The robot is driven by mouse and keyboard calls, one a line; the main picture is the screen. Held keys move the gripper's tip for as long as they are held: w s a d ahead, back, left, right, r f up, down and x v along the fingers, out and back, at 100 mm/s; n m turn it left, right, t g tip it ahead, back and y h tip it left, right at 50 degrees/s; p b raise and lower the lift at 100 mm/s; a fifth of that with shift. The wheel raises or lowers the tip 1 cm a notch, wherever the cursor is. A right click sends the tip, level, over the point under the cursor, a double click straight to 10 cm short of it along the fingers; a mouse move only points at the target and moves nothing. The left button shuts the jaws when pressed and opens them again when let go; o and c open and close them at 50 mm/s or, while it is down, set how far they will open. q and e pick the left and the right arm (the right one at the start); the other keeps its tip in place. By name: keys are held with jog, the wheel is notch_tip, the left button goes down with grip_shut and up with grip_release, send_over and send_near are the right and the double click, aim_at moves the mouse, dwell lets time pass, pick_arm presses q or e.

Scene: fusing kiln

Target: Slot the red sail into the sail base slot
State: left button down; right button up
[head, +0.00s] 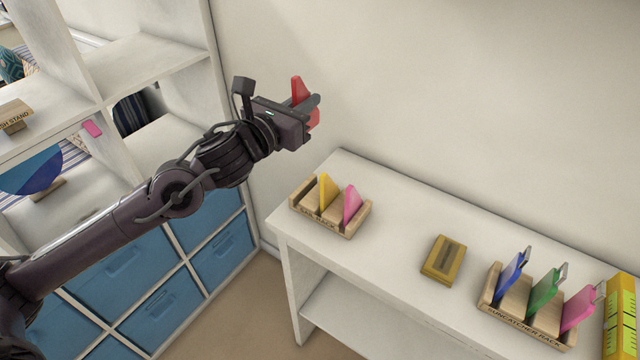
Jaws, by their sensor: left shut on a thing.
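My left gripper (312,104) is shut on the red sail (299,90). It holds the sail up in the air, above and behind the left end of the white table, near the wall. The red shows above and below the fingers; the middle of the sail is hidden by them. A small yellow-brown block (443,260) with a darker patch on top lies on the table; I cannot tell whether it is the sail base. A wooden sail rack (345,231) at the table's left end holds a yellow sail (327,190) and a pink sail (352,204). My right gripper is not in view.
A wooden suncatcher rack (513,334) on the right holds blue (512,278), green (544,293) and pink (579,308) pieces. A yellow object with markings (620,315) stands at the far right. The white table (400,215) is bare between the racks, around the block. White shelving (150,75) stands left.

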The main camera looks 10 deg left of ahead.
pick_arm(q)
jog(key=shift+w+a+r, duration=0.1)
jog(key=shift+w+r, duration=0.25)
jog(key=shift+w, duration=0.05)
jog(key=shift+s+a+r, duration=0.1)
jog(key=shift+s+r, duration=0.05)
jog(key=shift+s, duration=0.15)
notch_tip(320, 180, down, 19)
jog(key=p, duration=0.3)
jog(key=shift+f, duration=0.3)
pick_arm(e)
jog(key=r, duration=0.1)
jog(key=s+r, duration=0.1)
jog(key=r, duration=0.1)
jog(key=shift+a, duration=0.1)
